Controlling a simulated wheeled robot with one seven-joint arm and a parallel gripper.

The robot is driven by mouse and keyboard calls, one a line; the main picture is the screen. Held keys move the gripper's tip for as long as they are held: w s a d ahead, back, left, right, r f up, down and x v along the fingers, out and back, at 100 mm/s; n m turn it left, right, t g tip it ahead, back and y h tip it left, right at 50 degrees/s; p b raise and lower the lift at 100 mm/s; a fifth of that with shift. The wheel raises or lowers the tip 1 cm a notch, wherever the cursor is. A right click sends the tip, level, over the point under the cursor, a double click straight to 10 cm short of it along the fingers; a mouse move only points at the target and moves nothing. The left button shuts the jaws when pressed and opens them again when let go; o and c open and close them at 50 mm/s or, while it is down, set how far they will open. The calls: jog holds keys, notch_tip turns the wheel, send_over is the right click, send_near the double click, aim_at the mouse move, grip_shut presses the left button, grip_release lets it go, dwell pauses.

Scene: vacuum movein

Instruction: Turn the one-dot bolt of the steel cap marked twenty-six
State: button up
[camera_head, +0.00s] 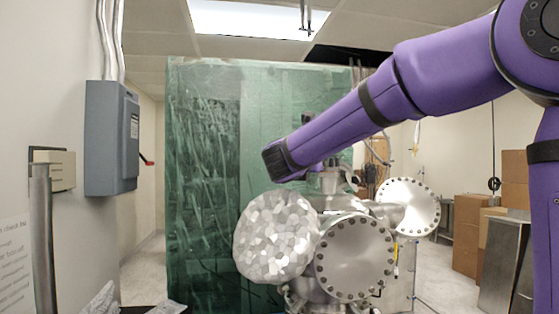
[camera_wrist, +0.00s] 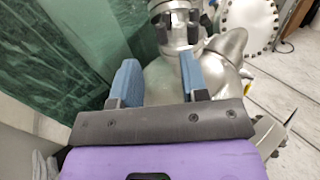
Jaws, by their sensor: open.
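Two round steel caps with bolts around their rims are on the vacuum chamber: a front one (camera_head: 355,257) and one farther right (camera_head: 408,205). No number or dot marking is legible on either, so I cannot tell which is twenty-six. A bolted round cap (camera_wrist: 250,18) also shows at the top right of the wrist view. My gripper (camera_wrist: 158,78) is open and empty, its blue fingers apart above the chamber's metal body. In the head view my arm's end is above and left of the caps; its fingers are not discernible there.
A faceted silvery disc (camera_head: 277,237) sits left of the front cap. A vertical metal port (camera_wrist: 180,28) rises beyond my fingers. A green translucent panel (camera_head: 210,180) stands behind the chamber. A grey wall box (camera_head: 112,138) is at left, cardboard boxes (camera_head: 467,235) at right.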

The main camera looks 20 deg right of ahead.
jog(key=x, duration=0.7)
jog(key=shift+w, duration=0.1)
jog(key=shift+a+m+g+h, duration=0.1)
jog(key=shift+m+g+h, duration=0.6)
jog(key=shift+g+h, duration=0.2)
jog(key=m+g+h, duration=0.1)
jog(key=g, duration=0.1)
jog(key=m+g+h, duration=0.1)
jog(key=m+g, duration=0.1)
jog(key=m+g+h, duration=0.1)
jog(key=m+g, duration=0.1)
jog(key=g, duration=0.1)
jog(key=shift+w+a, duration=0.15)
jog(key=shift+w, duration=0.25)
jog(key=v, duration=1)
jog(key=shift+a, duration=0.3)
